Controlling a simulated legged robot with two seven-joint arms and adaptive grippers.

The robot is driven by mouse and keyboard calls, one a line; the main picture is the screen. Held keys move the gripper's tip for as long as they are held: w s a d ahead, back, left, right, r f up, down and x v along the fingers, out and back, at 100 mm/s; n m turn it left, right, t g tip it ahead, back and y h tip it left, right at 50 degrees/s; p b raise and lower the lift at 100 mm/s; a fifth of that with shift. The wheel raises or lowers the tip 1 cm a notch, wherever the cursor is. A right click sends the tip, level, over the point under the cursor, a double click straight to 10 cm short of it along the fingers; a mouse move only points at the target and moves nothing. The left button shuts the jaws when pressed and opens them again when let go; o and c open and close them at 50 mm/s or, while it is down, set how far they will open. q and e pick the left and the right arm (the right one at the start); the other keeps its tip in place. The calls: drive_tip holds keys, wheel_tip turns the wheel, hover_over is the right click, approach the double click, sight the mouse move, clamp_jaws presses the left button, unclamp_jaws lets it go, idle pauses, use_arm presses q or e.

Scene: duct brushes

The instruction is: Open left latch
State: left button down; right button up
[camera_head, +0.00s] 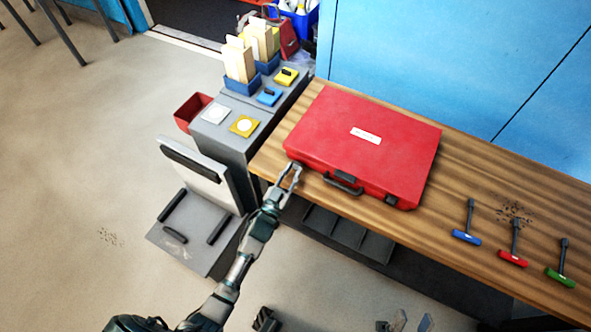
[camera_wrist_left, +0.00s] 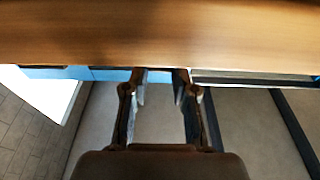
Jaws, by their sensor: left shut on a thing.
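A closed red case (camera_head: 345,135) with a white label lies on the wooden bench. Its black handle (camera_head: 343,184) is on the front side. The right latch (camera_head: 391,200) is a dark piece near the front right corner. My left gripper (camera_head: 293,168) is at the case's front left corner, shut on the left latch, which its fingers mostly hide. In the left wrist view its fingers (camera_wrist_left: 160,80) point at the bench edge with a narrow gap; the latch cannot be made out there.
Blue, red and green-handled brushes (camera_head: 514,245) lie on the bench's right, near dark debris (camera_head: 515,212). A grey cabinet (camera_head: 235,130) with blue holders and coloured pads adjoins the bench's left end. Blue panels (camera_head: 450,60) stand behind. The bench (camera_head: 450,235) is bare between case and brushes.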

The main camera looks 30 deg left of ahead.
use_arm(q)
drive_tip(key=shift+r, duration=0.15)
idle(0.3)
drive_tip(key=c, duration=0.9)
unclamp_jaws()
drive_tip(key=shift+s, duration=0.2)
drive_tip(key=v, duration=1.1)
drive_tip(key=shift+s+f, duration=0.3)
